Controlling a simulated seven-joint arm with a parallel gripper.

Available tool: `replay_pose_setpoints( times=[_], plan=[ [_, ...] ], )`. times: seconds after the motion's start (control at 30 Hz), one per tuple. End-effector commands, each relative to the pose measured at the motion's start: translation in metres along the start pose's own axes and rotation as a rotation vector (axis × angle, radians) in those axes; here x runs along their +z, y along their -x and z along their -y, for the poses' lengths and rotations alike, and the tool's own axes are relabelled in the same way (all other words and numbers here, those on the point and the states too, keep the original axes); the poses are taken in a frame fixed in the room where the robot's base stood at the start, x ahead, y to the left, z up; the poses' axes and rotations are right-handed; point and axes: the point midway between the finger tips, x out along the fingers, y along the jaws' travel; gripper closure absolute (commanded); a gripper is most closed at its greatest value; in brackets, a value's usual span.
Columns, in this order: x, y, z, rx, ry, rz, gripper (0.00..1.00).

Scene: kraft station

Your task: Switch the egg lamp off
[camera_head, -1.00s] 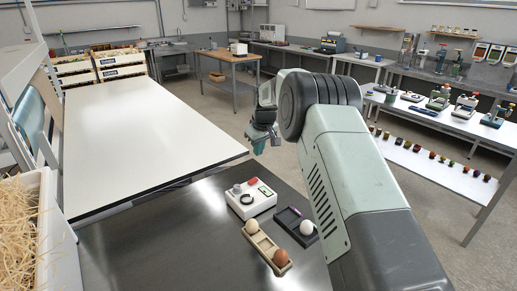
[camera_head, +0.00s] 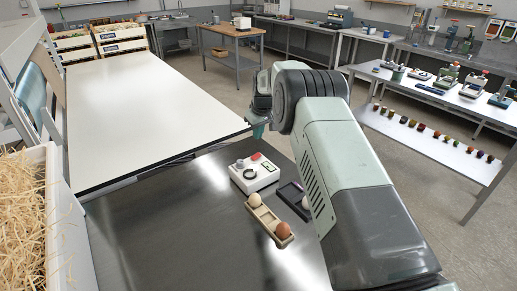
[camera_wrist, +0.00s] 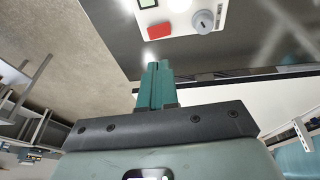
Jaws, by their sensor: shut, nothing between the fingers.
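The egg lamp (camera_head: 252,177) is a white box on the dark metal bench in the head view. Its top carries a black ring, a grey knob (camera_head: 240,163) and small coloured parts. The wrist view shows its red block (camera_wrist: 160,32), the grey knob (camera_wrist: 203,21), a small green-lit window (camera_wrist: 147,3) and a bright disc (camera_wrist: 180,4) cut by the top edge. My gripper (camera_wrist: 155,68) is shut and empty, fingertips close to the lamp's edge by the red block. I cannot tell if they touch. In the head view my gripper is partly behind my arm.
A dark tray (camera_head: 290,190) with a white egg (camera_head: 305,203) is partly hidden by my arm. A white table (camera_head: 150,110) stands behind.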

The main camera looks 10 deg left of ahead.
Motion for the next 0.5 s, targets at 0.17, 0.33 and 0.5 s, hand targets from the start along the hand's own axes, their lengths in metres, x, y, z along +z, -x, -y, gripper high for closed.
replay_pose_setpoints(
  times=[0.17, 0.33, 0.5],
  plan=[
    [0.000, -0.038, 0.000, 0.000, 0.000, 0.000, 1.00],
    [0.005, -0.066, -0.003, 0.000, -0.001, 0.001, 1.00],
    [0.009, -0.082, -0.005, 0.001, 0.000, -0.001, 1.00]
  ],
)
